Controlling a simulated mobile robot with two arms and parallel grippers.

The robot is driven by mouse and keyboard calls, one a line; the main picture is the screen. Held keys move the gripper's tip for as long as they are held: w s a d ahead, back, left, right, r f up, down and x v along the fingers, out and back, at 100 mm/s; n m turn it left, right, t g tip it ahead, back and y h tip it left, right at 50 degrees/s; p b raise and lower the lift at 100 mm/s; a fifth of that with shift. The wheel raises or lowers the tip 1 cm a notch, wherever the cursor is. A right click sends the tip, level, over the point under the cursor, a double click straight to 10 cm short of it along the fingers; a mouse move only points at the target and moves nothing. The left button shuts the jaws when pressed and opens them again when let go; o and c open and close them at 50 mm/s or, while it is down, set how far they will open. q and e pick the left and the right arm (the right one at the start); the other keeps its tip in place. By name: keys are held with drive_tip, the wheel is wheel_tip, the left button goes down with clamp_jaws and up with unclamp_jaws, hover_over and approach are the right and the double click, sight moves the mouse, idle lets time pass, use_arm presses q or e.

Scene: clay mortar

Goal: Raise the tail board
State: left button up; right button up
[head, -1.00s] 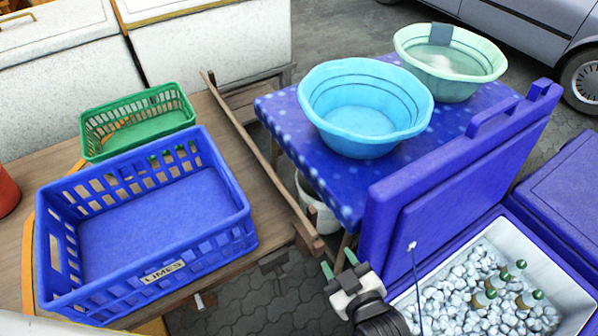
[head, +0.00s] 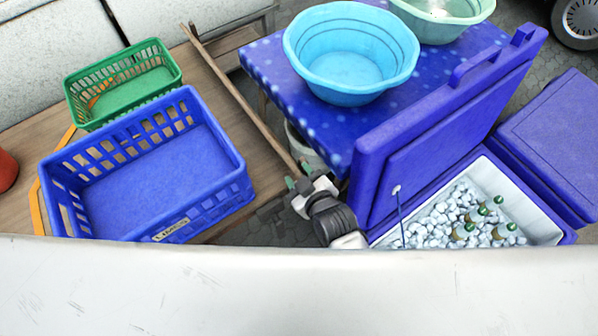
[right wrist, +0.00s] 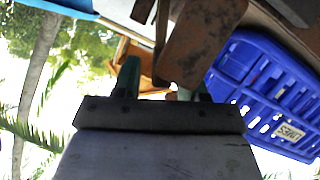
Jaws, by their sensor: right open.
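A long narrow wooden board (head: 240,100), which looks like the tail board, runs along the right edge of the wooden cart bed (head: 205,82). My right gripper (head: 298,176) is open at the board's near end, with its green fingertips pointing at it. In the right wrist view the gripper (right wrist: 157,80) points at worn brown wood (right wrist: 200,42), which partly hides one fingertip. I cannot tell whether they touch. My left gripper is not in view.
A blue crate (head: 240,178) and a green basket (head: 72,90) stand on the bed. Right are a spotted table (head: 265,62) with basins (head: 350,97) and an open blue cooler (head: 440,110) with ice and bottles. A pale scratched surface (head: 300,290) blocks the view's bottom.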

drive_tip(key=shift+w+a+f, duration=0.15)
drive_tip(key=shift+w+a, duration=0.05)
drive_tip(key=shift+w, duration=0.15)
drive_tip(key=shift+c, duration=0.4)
clamp_jaws()
